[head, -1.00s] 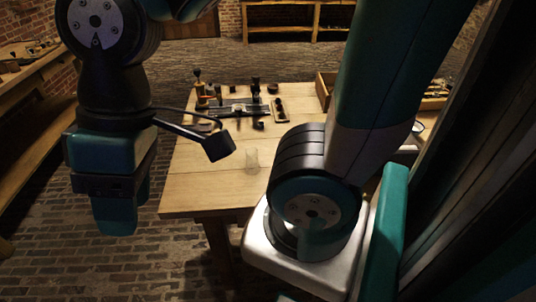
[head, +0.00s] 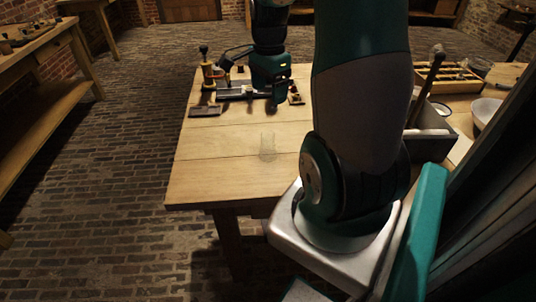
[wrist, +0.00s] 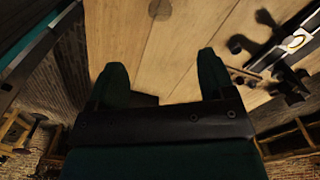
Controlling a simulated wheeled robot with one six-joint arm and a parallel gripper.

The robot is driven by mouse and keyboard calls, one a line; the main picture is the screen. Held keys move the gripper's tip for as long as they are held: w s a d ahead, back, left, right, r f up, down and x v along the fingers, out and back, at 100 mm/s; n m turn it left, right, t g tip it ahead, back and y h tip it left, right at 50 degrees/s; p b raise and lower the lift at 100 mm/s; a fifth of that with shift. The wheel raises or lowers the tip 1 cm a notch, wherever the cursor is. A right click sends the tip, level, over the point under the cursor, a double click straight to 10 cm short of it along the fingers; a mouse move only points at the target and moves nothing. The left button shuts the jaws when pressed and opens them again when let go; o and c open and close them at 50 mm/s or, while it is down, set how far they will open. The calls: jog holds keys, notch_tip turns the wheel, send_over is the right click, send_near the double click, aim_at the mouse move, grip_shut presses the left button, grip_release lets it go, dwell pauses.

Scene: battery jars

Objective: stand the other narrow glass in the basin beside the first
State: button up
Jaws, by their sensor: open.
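A narrow clear glass (head: 268,146) stands on the front half of the wooden table in the head view, with nothing touching it. A faint round shape (wrist: 160,9) at the top edge of the wrist view may be this glass. My gripper (head: 272,104) is over the back part of the table, beyond the glass and close to the tools there. In the wrist view its two fingers (wrist: 162,66) are apart with nothing between them. A pale round bowl (head: 486,116), perhaps the basin, is at the right, partly cut off by a dark post. I cannot see a glass in it.
A dark metal fixture (head: 238,92) and small tools stand at the back of the table (head: 215,165). A grey box (head: 432,128) and a wooden compartment tray (head: 448,76) are at the right. The table's front left is clear.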

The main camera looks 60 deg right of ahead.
aim_at(268, 139)
notch_tip(268, 139, down, 11)
jog(key=shift+f, duration=0.15)
notch_tip(268, 139, down, 6)
jog(key=shift+w+a+r, duration=0.1)
jog(key=shift+a+r, duration=0.05)
jog(key=shift+r, duration=0.05)
jog(key=c, duration=1.2)
jog(key=shift+r, duration=0.2)
